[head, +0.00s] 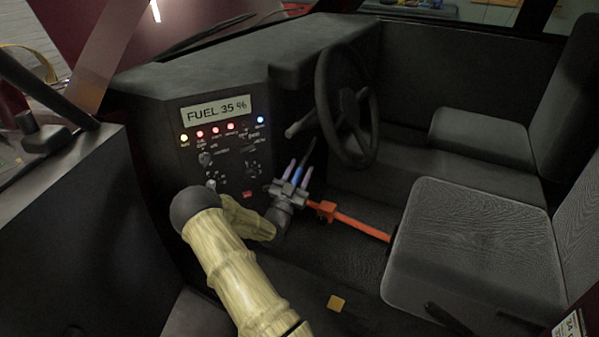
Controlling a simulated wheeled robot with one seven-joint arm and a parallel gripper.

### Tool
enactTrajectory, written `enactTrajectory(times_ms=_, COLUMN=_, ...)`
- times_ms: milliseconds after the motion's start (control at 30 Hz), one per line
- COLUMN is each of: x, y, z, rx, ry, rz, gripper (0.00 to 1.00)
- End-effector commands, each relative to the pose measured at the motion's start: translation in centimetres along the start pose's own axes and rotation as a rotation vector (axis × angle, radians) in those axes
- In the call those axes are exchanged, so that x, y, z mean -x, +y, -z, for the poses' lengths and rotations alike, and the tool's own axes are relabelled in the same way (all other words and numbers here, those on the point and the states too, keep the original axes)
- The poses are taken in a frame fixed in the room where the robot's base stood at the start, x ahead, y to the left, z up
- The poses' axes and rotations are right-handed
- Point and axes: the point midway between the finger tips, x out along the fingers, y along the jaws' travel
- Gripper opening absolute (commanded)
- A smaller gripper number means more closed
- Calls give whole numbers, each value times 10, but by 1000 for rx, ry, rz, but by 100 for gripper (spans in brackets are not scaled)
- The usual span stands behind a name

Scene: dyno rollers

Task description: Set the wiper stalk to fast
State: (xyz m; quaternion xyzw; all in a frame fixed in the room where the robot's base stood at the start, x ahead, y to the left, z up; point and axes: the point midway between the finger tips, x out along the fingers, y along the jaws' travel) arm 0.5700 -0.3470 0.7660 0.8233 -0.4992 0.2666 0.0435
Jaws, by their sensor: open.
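A grey stalk (300,125) sticks out to the left of the black steering wheel (347,105), from behind its rim; I take it for the wiper stalk. Any position marks on it are too small to read. My gripper (298,164) is open, below the stalk and left of the lower wheel rim. Its fingers point upward and look apart from the stalk, with nothing clearly held between them. The depth between the fingers and the stalk is hard to judge.
The control panel (222,150) with knobs, lamps and a display reading "FUEL 35 %" is left of my gripper. An orange lever (360,227) lies to the right, close to my wrist. Seats (460,245) fill the right side.

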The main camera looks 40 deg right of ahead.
Motion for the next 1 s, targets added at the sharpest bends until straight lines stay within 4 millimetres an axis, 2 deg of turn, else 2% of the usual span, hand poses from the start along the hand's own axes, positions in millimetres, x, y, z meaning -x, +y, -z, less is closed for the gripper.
enactTrajectory(times_ms=167, x=12, y=0, z=0, rx=0, ry=-1, rz=0, gripper=41)
enactTrajectory(times_ms=267, x=27, y=-1, z=0, rx=2, ry=-3, rz=1, gripper=41)
enactTrajectory(times_ms=800, x=135, y=-1, z=-1, rx=1, ry=-4, rz=3, gripper=41)
enactTrajectory(times_ms=1000, x=166, y=-1, z=-1, rx=1, ry=-2, rz=3, gripper=41)
